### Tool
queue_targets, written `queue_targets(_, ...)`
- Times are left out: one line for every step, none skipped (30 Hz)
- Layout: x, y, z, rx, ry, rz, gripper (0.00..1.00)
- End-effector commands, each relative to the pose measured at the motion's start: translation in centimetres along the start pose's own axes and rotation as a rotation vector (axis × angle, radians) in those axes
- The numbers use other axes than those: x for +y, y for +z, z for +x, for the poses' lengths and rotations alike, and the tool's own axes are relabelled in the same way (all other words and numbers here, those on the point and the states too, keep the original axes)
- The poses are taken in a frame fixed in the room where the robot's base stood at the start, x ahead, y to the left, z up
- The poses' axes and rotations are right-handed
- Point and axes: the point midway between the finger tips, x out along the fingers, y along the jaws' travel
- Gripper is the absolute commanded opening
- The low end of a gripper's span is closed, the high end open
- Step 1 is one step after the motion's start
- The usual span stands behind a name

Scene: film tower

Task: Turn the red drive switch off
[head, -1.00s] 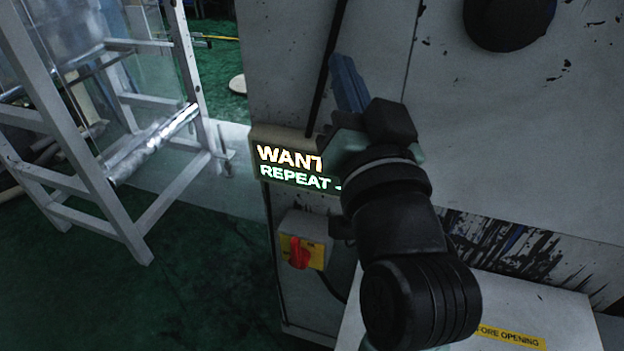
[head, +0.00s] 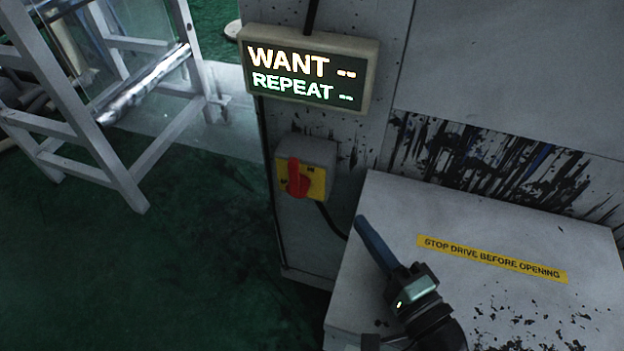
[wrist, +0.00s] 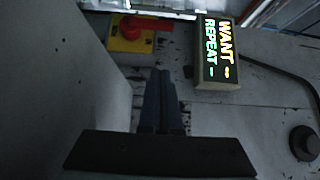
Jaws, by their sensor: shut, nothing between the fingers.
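The red drive switch (head: 297,178) is a red rotary handle on a yellow plate, on a small grey box (head: 318,152) fixed to the cabinet side. Its handle stands nearly upright in the head view. In the wrist view the switch (wrist: 133,27) is at the top left, with its handle lying sideways. My gripper (head: 360,222) has long blue fingers, shut and empty. It is to the right of and below the switch, apart from it, over the white box's left part. In the wrist view the fingers (wrist: 161,75) point up the picture, below and right of the switch.
A lit sign (head: 308,68) reading WANT and REPEAT hangs above the switch. A white box (head: 470,215) with a STOP DRIVE BEFORE OPENING label (head: 490,259) juts out at right. A metal frame (head: 90,130) stands at left. Green floor (head: 190,260) is clear left of the switch.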

Motion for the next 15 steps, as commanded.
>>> queue_targets(0.0,0.0,0.3,-0.002,0.000,-0.001,0.00)
queue_targets(0.0,0.1,0.6,-0.003,0.000,-0.001,0.00)
queue_targets(-0.1,0.1,1.0,-0.004,0.000,-0.001,0.00)
queue_targets(-0.1,0.1,1.4,-0.005,0.000,-0.001,0.00)
queue_targets(-0.1,0.1,1.9,-0.004,-0.001,-0.001,0.00)
queue_targets(-0.1,0.1,2.6,-0.006,-0.001,-0.001,0.00)
queue_targets(-0.1,0.1,3.2,-0.005,-0.001,-0.002,0.00)
queue_targets(-0.1,0.1,3.8,-0.005,-0.001,-0.002,0.00)
queue_targets(-0.1,0.1,4.7,-0.005,-0.001,-0.002,0.00)
queue_targets(-0.1,0.2,5.4,-0.007,-0.001,-0.002,0.00)
queue_targets(-0.1,0.1,6.0,-0.005,-0.001,-0.001,0.00)
queue_targets(-0.2,0.1,6.9,-0.005,-0.001,-0.002,0.00)
queue_targets(-0.1,0.1,7.6,-0.005,0.000,-0.002,0.00)
queue_targets(-0.1,0.1,8.2,-0.005,0.000,-0.003,0.00)
queue_targets(-0.1,0.1,9.1,-0.006,0.000,-0.002,0.00)
